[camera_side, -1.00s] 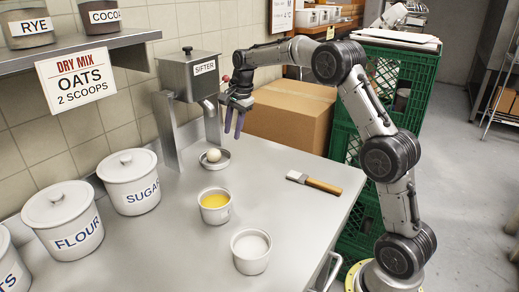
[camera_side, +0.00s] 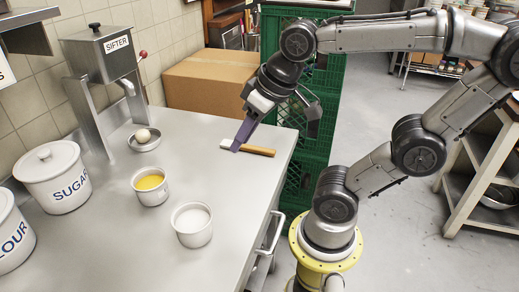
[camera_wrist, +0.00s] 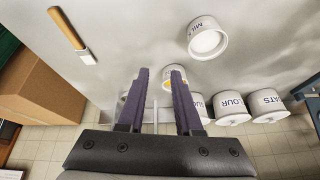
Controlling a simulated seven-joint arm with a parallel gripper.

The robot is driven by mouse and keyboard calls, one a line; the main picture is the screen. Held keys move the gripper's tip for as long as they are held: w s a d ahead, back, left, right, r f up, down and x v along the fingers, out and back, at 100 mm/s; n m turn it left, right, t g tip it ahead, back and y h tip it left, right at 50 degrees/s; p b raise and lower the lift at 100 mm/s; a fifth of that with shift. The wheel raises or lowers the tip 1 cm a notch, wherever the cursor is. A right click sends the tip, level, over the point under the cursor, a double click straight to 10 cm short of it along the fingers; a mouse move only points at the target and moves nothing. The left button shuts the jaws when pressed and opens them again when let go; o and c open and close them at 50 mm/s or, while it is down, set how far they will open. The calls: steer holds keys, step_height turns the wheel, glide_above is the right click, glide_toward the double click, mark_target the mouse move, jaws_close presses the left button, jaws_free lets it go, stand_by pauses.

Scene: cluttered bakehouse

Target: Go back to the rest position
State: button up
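My gripper (camera_side: 240,146) hangs tilted above the right part of the steel counter (camera_side: 120,235), in front of the brush in the side view. In the wrist view my gripper (camera_wrist: 155,72) shows two purple fingers apart with nothing held between them. The sifter (camera_side: 104,60) stands at the back left, away from my gripper. A small round dish (camera_side: 146,146) below it holds an egg (camera_side: 142,135). The brush (camera_side: 255,150) lies on the counter, its bristle end partly hidden by my finger; it is clear in the wrist view (camera_wrist: 72,35).
A yellow-filled cup (camera_side: 150,196) and a white-filled cup (camera_side: 192,238) stand on the counter. Sugar (camera_side: 56,190) and flour (camera_side: 12,250) tubs stand at left. A cardboard box (camera_side: 205,85) and green crates (camera_side: 315,150) are behind.

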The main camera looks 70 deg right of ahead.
steer(key=shift+n, duration=0.9)
steer(key=s, duration=0.1)
steer(key=s+f, duration=0.2)
steer(key=shift+s+a+f, duration=0.2)
steer(key=shift+s+a, duration=0.05)
